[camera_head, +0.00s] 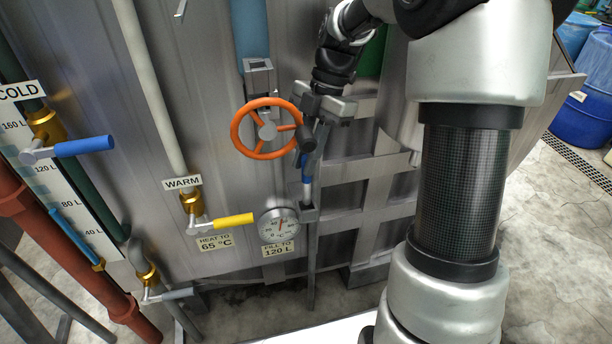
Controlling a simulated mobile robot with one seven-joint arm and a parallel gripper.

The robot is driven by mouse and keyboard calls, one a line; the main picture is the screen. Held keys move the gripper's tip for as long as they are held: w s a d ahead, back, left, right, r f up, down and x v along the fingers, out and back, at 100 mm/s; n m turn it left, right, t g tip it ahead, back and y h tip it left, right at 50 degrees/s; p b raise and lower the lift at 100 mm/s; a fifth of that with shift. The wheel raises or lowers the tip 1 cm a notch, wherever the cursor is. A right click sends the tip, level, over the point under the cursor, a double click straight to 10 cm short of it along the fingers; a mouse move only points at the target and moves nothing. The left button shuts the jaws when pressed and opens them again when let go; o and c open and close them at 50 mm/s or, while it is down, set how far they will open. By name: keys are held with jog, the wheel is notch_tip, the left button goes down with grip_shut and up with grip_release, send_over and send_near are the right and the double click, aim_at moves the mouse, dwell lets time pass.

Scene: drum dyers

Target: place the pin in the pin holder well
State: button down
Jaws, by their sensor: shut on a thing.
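The pin (307,177) has a blue grip and a pale metal lower end, and it hangs nearly upright. My gripper (308,148) is shut on the upper part of the pin, which is partly hidden by the jaws. The pin holder (309,214) is a small grey bracket on a thin upright post. The pin's lower end is over the holder and appears to meet its top. The well opening is too small to make out, so I cannot tell whether the tip is inside it.
An orange handwheel (265,129) stands just left of my gripper. A round gauge (279,226) is left of the holder. A yellow-handled valve (232,220) and a blue-handled valve (84,146) stick out at left. Metal straps (362,172) are at right.

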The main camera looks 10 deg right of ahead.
aim_at(303, 182)
jog(key=shift+f, duration=1.95)
jog(key=c, duration=1.7)
grip_release()
jog(key=shift+f, duration=0.15)
jog(key=shift+o, duration=0.2)
jog(key=p+v, duration=0.1)
jog(key=v, duration=1.1)
jog(key=shift+w, duration=0.1)
